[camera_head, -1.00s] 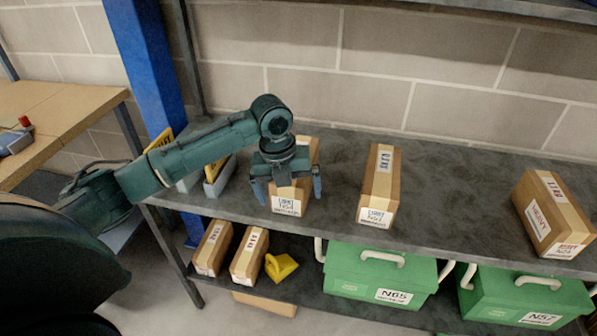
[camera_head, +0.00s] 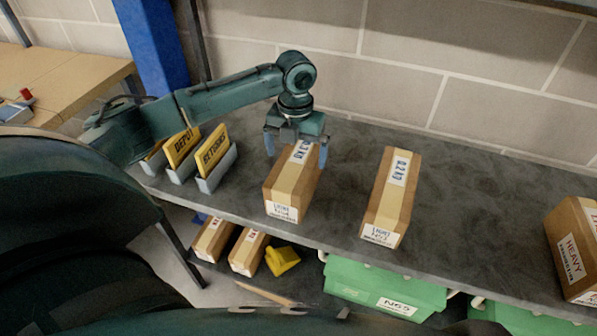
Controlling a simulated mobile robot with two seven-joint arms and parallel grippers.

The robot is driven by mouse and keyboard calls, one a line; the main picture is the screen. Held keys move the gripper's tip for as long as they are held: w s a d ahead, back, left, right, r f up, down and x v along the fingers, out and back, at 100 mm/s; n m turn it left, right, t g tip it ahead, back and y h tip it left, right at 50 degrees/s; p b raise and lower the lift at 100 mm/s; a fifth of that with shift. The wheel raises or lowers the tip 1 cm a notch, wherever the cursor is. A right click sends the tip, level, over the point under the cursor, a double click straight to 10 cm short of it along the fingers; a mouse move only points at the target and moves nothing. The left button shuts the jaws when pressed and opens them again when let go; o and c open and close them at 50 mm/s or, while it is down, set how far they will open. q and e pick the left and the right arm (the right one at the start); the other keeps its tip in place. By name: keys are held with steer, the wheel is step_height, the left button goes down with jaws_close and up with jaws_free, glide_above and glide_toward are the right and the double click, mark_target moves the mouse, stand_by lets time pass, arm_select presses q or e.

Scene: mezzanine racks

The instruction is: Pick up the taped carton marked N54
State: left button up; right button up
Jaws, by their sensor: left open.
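A brown taped carton (camera_head: 288,190) stands on the grey upper shelf, with a white front label reading LIGHT and a weight sticker on its tape. A similar taped carton (camera_head: 388,200), marked 0.2 KG and LIGHT, stands to its right. My left gripper (camera_head: 296,152) is open at the far end of the left carton, one finger showing on each side. It hides part of that end, and I cannot tell its height above the carton. My right gripper is not in view.
A larger carton marked HEAVY (camera_head: 577,250) stands at the right edge. Yellow signs in grey holders (camera_head: 212,165) stand left of the cartons. The shelf (camera_head: 340,190) is bare between the two light cartons. Green boxes (camera_head: 375,285), small cartons (camera_head: 249,252) and a yellow object (camera_head: 282,260) sit below.

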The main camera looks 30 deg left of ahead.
mark_target(298, 158)
arm_select(q)
steer(key=f, duration=0.4)
steer(key=w+f, duration=0.1)
steer(key=f, duration=0.1)
steer(key=shift+a+f, duration=0.1)
steer(key=shift+f, duration=0.1)
steer(key=c, duration=1.1)
steer(key=shift+r, duration=0.1)
steer(key=shift+c, duration=0.2)
